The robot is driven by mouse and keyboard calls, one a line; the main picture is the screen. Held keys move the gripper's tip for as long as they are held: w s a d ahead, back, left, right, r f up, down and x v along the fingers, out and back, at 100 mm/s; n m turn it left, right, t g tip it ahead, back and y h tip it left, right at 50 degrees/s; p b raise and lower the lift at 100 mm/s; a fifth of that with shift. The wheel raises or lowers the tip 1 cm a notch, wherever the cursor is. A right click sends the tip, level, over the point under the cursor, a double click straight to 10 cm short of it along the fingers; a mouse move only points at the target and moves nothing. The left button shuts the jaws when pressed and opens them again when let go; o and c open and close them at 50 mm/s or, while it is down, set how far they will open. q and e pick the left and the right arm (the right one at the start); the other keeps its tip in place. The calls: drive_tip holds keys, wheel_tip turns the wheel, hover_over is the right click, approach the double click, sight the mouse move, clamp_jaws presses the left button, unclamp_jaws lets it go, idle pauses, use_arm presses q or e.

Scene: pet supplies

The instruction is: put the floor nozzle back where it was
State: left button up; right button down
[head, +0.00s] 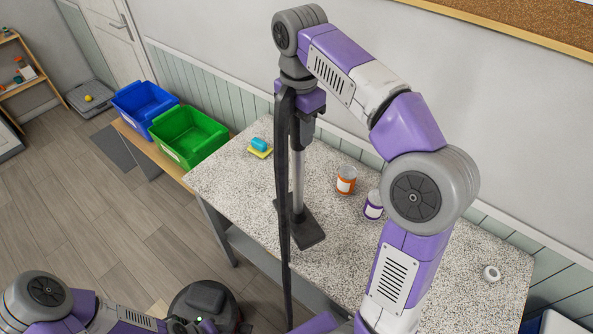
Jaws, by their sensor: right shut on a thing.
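The floor nozzle (308,234) is a flat dark head at the lower end of an upright metal tube (297,175). It shows against the speckled table top (235,185); I cannot tell if it touches it. My right gripper (303,112) points down and is shut around the upper, dark end of the tube. A long black hose (283,215) hangs from there, passes in front of the tube and runs down past the table's front edge. My left arm shows at the bottom left, but its gripper is out of view.
On the table are a yellow sponge with a blue-green piece (260,147), an orange-labelled can (346,180), a purple-labelled can (373,205) and a white ring (492,273). Green (188,137) and blue (145,104) bins stand left. A dark rounded machine (203,305) is at the bottom.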

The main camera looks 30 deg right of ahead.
sight(299, 149)
drive_tip(key=shift+s+f, duration=0.15)
drive_tip(key=shift+f, duration=0.55)
drive_tip(key=shift+w+f+b, duration=0.2)
drive_tip(key=shift+f+b, duration=0.5)
drive_tip(key=shift+f, duration=1.65)
drive_tip(key=c, duration=0.7)
unclamp_jaws()
drive_tip(key=shift+f, duration=0.1)
wheel_tip(299, 149, up, 12)
drive_tip(key=p, duration=0.4)
drive_tip(key=shift+r, duration=0.2)
